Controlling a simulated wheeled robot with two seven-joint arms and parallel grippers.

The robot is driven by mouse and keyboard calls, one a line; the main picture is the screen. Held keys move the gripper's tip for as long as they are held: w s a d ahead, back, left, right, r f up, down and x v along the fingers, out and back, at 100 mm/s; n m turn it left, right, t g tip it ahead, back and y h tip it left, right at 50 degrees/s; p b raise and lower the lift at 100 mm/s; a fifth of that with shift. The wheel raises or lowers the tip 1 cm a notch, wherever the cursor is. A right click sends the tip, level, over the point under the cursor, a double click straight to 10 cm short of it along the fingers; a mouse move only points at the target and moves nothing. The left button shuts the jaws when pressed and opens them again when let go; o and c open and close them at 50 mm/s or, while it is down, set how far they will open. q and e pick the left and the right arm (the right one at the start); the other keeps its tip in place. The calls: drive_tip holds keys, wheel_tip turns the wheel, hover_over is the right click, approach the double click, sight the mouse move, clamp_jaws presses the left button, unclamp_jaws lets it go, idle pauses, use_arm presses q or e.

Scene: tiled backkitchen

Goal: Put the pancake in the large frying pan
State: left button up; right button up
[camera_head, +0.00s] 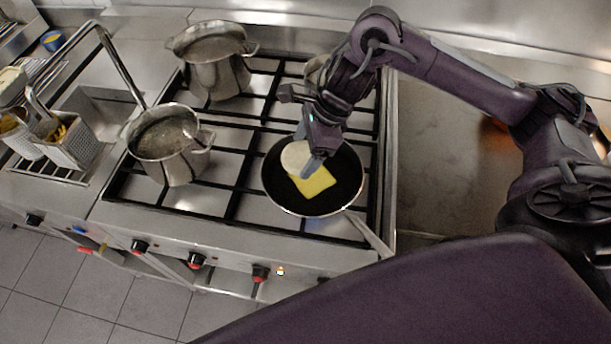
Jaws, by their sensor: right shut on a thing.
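The large frying pan (283,197) is black inside and sits on the stove grate at the right, its handle (370,236) pointing to the lower right. My right gripper (305,166) is over the pan, pointing down, shut on a pale round pancake (295,156). The pancake is tilted and partly hidden by the fingers; I cannot tell whether it touches the pan. A yellow square piece (316,183), like butter or cheese, shows in the pan just below the gripper. My left gripper is not in view.
A steel pot (168,172) stands left of the pan and another pot (214,88) at the back left. A pot behind my right arm is partly hidden. Fryer baskets (66,150) stand at the far left. The steel counter (440,150) on the right is mostly clear.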

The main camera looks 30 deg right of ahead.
drive_tip(key=p, duration=0.2)
approach(299, 184)
drive_tip(key=x, duration=0.5)
drive_tip(key=shift+a, duration=0.25)
drive_tip(key=shift+f, duration=0.5)
drive_tip(key=o, duration=1)
drive_tip(key=shift+b+v, duration=1.45)
drive_tip(key=shift+v, duration=4.6)
drive_tip(key=shift+f, duration=0.1)
